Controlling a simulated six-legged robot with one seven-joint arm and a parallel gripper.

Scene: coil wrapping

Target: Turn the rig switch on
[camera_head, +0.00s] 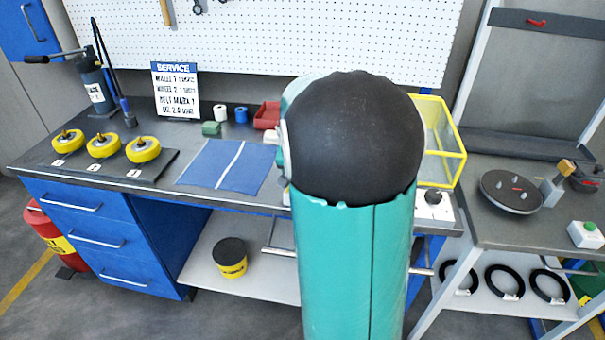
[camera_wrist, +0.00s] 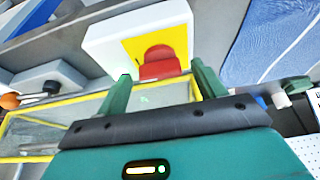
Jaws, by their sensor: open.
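In the wrist view, a white box with a yellow face (camera_wrist: 120,42) carries a red knob (camera_wrist: 158,62); this looks like the rig switch. My gripper (camera_wrist: 160,72) is open, with its green fingers on either side of the red knob. I cannot tell whether the fingers touch it. No on or off marking can be read. In the head view my arm covers this box and my gripper.
A blue mat (camera_head: 228,165) lies left of my arm, and a yellow-framed clear box (camera_head: 455,170) stands to the right. A white box with a black knob (camera_head: 433,197) sits at the bench's front edge. Yellow wheels (camera_head: 104,145) are at the left.

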